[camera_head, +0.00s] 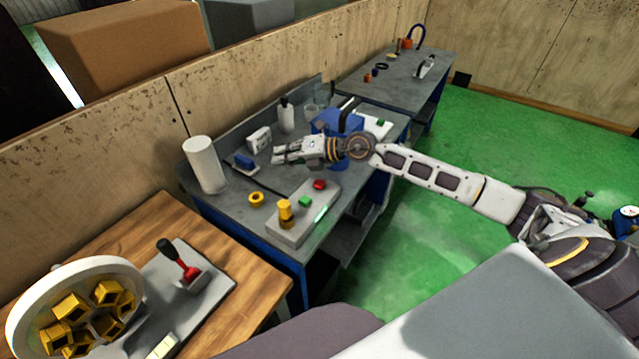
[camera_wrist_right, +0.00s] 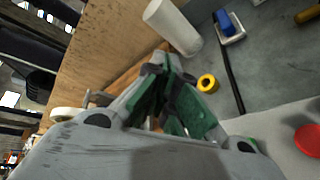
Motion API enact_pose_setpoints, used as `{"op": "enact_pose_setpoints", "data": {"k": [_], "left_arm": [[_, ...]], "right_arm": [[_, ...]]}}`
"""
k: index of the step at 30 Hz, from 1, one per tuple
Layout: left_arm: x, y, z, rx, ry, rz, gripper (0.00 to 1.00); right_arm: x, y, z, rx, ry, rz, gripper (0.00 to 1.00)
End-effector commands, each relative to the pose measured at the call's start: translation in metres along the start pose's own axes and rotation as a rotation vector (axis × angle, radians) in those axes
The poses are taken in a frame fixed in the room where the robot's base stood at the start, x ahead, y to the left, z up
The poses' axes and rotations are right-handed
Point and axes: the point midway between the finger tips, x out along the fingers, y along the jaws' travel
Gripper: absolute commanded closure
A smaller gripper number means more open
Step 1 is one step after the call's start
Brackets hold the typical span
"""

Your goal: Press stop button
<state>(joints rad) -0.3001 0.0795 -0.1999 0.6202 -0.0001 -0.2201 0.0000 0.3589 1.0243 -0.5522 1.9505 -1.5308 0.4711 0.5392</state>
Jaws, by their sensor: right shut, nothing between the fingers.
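A grey control box (camera_head: 300,219) lies on the grey bench. On it are a red button (camera_head: 320,184), a green button (camera_head: 305,201) and a yellow knob (camera_head: 285,208). My right gripper (camera_head: 277,156) is shut and empty above the bench, behind and to the left of the red button, apart from it. In the right wrist view the right gripper's fingers (camera_wrist_right: 165,98) are together, and the red button (camera_wrist_right: 308,140) shows at the right edge. Which button is the stop button is not labelled readably. My left gripper is not in view.
A white cylinder (camera_head: 204,164), a yellow ring (camera_head: 256,199) and a white bottle (camera_head: 286,115) stand on the bench. A blue box (camera_head: 335,124) is behind my right wrist.

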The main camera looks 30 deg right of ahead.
Motion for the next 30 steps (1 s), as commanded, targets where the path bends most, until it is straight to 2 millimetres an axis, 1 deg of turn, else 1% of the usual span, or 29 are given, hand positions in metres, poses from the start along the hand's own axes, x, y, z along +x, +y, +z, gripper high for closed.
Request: {"op": "enact_pose_setpoints", "data": {"k": [1,5,9,15,21,30], "left_arm": [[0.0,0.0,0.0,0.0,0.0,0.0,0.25],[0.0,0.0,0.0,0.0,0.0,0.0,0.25],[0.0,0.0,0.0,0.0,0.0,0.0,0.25],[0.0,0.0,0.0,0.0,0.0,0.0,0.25],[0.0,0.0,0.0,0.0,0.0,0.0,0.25],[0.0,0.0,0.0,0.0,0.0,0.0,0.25]], "right_arm": [[-0.005,-0.009,0.005,-0.03,0.012,-0.043,1.0],[-0.019,-0.032,0.017,-0.097,0.045,-0.161,1.0],[-0.039,-0.059,0.033,-0.158,0.069,-0.294,1.0],[-0.063,-0.084,0.05,-0.204,0.084,-0.428,1.0],[-0.072,-0.092,0.057,-0.218,0.087,-0.477,1.0],[-0.073,-0.093,0.057,-0.219,0.087,-0.478,1.0]]}}
